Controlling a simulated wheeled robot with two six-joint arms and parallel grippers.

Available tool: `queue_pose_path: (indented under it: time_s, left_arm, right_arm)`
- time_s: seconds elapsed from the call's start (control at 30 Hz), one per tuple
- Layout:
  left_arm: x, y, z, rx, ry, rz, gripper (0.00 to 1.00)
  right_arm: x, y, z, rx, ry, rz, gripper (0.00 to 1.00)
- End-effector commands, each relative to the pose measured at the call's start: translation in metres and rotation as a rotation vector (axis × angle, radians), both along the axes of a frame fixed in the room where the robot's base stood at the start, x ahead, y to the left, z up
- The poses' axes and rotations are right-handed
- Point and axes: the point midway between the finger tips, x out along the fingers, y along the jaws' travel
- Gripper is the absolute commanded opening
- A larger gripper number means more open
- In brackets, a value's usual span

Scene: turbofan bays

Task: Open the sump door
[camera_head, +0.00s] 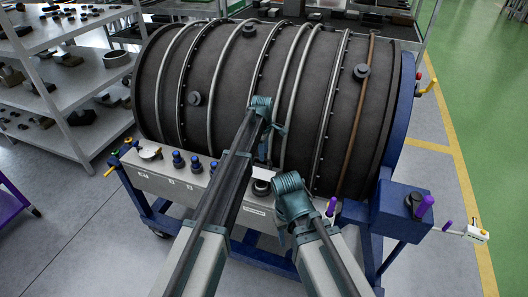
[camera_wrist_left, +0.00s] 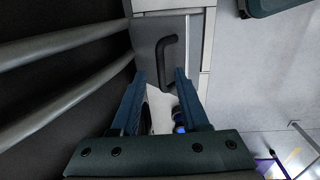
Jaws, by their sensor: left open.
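A grey door panel (camera_wrist_left: 149,40) with a black bar handle (camera_wrist_left: 166,62) shows in the left wrist view. I take it for the sump door, and it looks shut. My left gripper (camera_wrist_left: 160,76) is open, with its two blue fingertips on either side of the handle's lower part. I cannot tell whether they touch it. In the head view my left gripper (camera_head: 269,138) is in front of the drum, and my arm hides part of the panel below. The teal end of my right arm (camera_head: 292,200) is low in front of the panel; its jaws cannot be made out.
The large dark drum (camera_head: 225,85) with pipes lies in a blue stand (camera_head: 390,210). A grey ledge (camera_head: 160,180) with several blue knobs runs along its front. Shelves (camera_head: 70,80) with parts stand at the left. Purple-handled fittings (camera_head: 422,205) stick out at the right.

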Motion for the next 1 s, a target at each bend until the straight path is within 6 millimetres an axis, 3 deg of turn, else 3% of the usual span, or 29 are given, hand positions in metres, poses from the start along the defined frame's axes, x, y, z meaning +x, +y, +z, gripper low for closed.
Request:
queue_pose_path:
  time_s: [0.03,0.6,0.77,1.0]
  left_arm:
    - [-0.001,0.000,0.015,0.000,0.000,0.000,0.45]
    - [-0.007,0.002,0.100,-0.001,-0.002,-0.001,0.45]
    - [-0.008,0.002,0.111,-0.001,-0.002,-0.001,0.45]
    - [-0.008,0.002,0.111,-0.001,-0.002,-0.001,0.45]
  right_arm:
    - [0.000,0.000,0.015,0.000,0.000,-0.002,0.50]
    - [0.000,0.000,0.100,0.002,0.002,-0.010,0.50]
    - [-0.001,0.000,0.111,0.002,0.002,-0.009,0.50]
    - [-0.001,0.000,0.110,0.002,0.003,-0.008,0.50]
